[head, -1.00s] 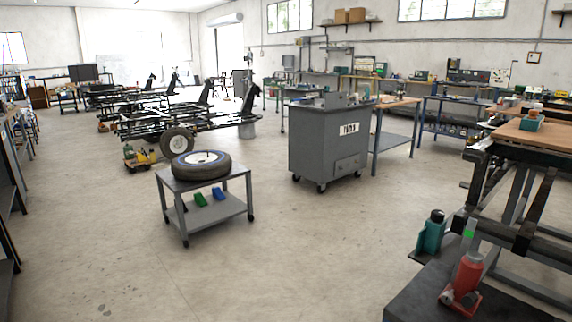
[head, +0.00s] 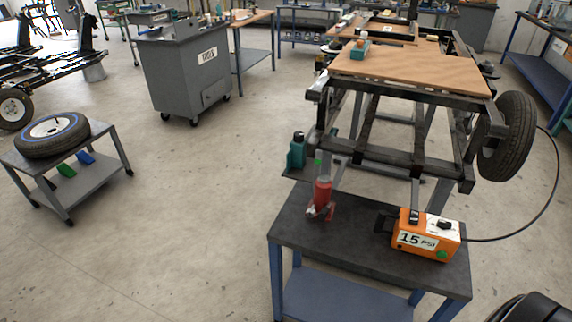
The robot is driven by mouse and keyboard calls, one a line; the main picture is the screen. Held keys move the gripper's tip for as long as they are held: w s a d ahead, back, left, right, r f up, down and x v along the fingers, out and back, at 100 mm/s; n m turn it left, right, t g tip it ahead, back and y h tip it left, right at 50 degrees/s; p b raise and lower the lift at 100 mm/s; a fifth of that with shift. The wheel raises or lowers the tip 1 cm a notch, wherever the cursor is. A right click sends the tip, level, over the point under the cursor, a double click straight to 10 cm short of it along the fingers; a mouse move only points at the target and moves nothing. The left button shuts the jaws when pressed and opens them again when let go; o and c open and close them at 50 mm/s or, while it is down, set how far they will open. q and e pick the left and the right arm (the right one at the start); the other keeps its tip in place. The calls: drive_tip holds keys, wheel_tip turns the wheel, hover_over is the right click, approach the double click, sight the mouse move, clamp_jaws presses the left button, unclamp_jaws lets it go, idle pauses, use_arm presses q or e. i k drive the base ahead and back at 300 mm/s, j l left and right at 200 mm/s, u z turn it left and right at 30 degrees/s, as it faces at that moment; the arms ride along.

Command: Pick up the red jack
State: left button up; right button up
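The red jack (head: 322,193) stands upright on the dark top of a small blue-legged table (head: 335,245), near its back left corner. It has a red body with a red base, and a small green mark shows just above it. Neither of my grippers can be seen in the head view. A dark rounded shape is cut off at the bottom right corner, and I cannot tell what it is.
An orange box marked 15 PSI (head: 425,238) sits right of the jack, with a black hose running right. A teal bottle-like object (head: 297,151) stands behind left. A wood-topped frame with a wheel (head: 507,136) rises behind the table. Floor (head: 180,240) is clear at left.

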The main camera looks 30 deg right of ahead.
sight(321, 192)
drive_tip(key=i+j+u, duration=0.1)
drive_tip(key=u, duration=0.2)
drive_tip(key=i+u, duration=0.3)
drive_tip(key=i+j, duration=0.1)
drive_tip(key=i, duration=0.3)
drive_tip(key=i+j, duration=0.15)
drive_tip(key=i, duration=0.3)
drive_tip(key=i+z, duration=0.15)
drive_tip(key=z, duration=0.3)
drive_tip(key=i+z, duration=0.2)
drive_tip(key=z, duration=0.25)
drive_tip(key=i+j+z, duration=0.1)
drive_tip(key=z, duration=0.35)
drive_tip(key=i, duration=0.05)
